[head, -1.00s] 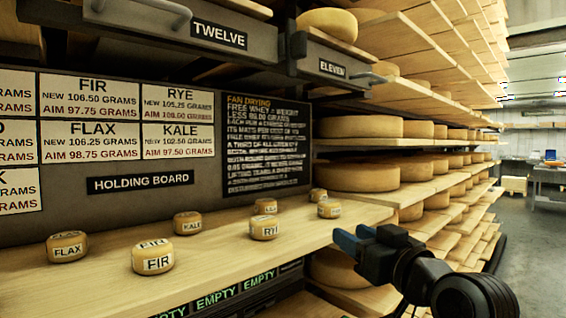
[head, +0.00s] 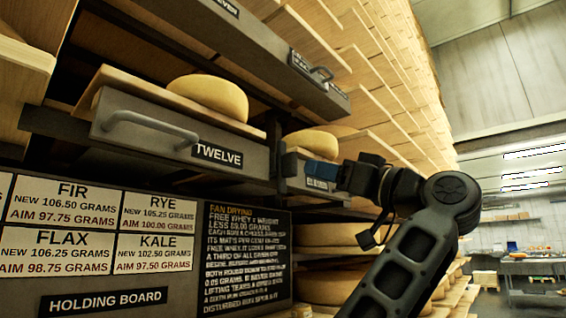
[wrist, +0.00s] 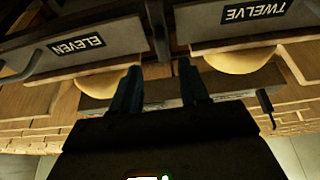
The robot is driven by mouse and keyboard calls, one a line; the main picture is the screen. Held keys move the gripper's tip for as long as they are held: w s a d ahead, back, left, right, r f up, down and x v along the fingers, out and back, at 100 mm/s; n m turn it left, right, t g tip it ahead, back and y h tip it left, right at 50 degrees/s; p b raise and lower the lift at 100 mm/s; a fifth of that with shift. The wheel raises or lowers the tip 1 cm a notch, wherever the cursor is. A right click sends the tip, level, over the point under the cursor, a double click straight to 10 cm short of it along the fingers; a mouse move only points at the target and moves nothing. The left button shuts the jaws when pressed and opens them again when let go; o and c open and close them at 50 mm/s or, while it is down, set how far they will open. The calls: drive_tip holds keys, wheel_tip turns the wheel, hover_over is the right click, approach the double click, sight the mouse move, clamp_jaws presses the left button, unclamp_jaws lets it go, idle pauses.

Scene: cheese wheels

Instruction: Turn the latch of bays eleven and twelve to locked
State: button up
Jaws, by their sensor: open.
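The bay twelve drawer front (head: 150,130), labelled TWELVE, and the bay eleven front (head: 292,182), its label partly covered, are side by side in the head view. Both also show upside down in the wrist view, twelve (wrist: 215,32) at right and eleven (wrist: 110,35) at left. A dark upright post (wrist: 157,25) stands between them. I cannot make out a latch or its setting. My gripper (head: 300,168) is raised in front of bay eleven, close to the post. In the wrist view my gripper (wrist: 159,75) has its blue fingers apart, with nothing between them.
Bar handles stick out from the fronts, one on twelve (head: 150,124) and one on a higher drawer (head: 312,68). Cheese wheels (head: 210,95) lie behind the fronts. The holding board (head: 105,300) is below at left. The aisle at right is open.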

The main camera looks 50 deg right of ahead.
sight(296, 162)
drive_tip(key=x, duration=0.2)
drive_tip(key=p+x, duration=0.1)
drive_tip(key=x, duration=0.2)
drive_tip(key=p+x, duration=0.1)
drive_tip(key=x, duration=0.1)
drive_tip(key=shift+w+a+r, duration=0.15)
drive_tip(key=shift+w+r, duration=0.1)
drive_tip(key=shift+r, duration=0.2)
clamp_jaws()
